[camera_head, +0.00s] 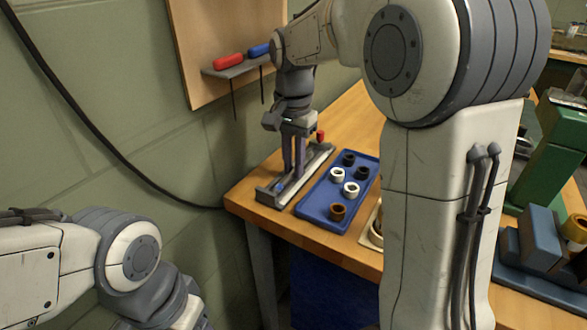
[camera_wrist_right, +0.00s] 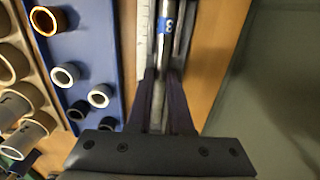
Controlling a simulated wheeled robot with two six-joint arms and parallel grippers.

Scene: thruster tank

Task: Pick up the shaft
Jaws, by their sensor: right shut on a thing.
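The shaft (camera_wrist_right: 168,30) is a thin metal rod with a blue band marked with a number, seen in the right wrist view. In the right wrist view the fingertips (camera_wrist_right: 164,78) close in on the rod from both sides. Whether the rod is clear of the fixture I cannot tell. My left gripper is out of view.
A blue tray (camera_head: 312,211) with several white, black and brown rings stands right beside the fixture. A pegboard shelf (camera_head: 238,69) with red- and blue-handled tools hangs behind. The wooden bench (camera_head: 241,197) ends just left of the fixture. Green equipment (camera_head: 552,150) stands at right.

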